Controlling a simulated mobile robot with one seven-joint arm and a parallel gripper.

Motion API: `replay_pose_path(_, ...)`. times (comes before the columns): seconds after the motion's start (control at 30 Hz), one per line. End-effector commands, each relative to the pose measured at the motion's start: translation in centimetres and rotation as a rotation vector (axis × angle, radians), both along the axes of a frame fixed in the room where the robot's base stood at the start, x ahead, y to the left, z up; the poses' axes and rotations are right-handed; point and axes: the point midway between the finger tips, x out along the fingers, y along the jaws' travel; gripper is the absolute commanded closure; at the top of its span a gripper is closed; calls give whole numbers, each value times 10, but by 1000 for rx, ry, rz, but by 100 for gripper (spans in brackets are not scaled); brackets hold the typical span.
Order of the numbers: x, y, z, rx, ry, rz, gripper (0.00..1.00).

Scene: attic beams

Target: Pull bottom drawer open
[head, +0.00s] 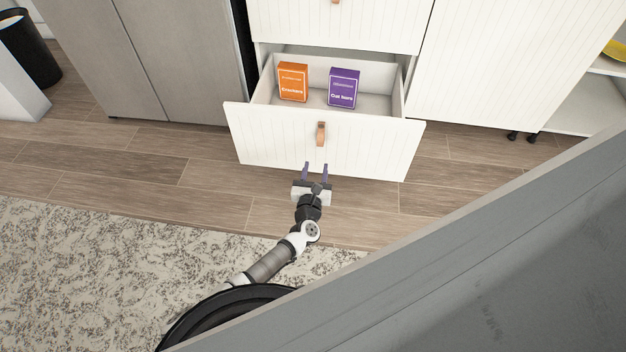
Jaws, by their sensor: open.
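The bottom drawer (270,146) is a white, grooved front and stands pulled out from the white cabinet, with its inside showing.
Another closed drawer (340,25) is above the open one. A grey double-door unit (150,60) stands left and a white cabinet (500,65) right. A large grey surface (480,270) covers the lower right. Wood floor (150,170) and a patterned rug (90,260) are clear at left.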

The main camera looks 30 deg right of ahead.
Motion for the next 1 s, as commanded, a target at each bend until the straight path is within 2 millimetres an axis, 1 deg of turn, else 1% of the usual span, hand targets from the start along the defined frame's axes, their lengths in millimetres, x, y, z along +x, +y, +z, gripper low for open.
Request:
replay_pose_path(0.03,-6,7,4,2,-1,3,58)
replay_pose_path(0.2,-29,21,3,2,-1,1,58)
replay_pose_path(0.4,-42,29,1,1,-1,1,58)
replay_pose_path(1.0,-43,30,0,-1,0,1,58)
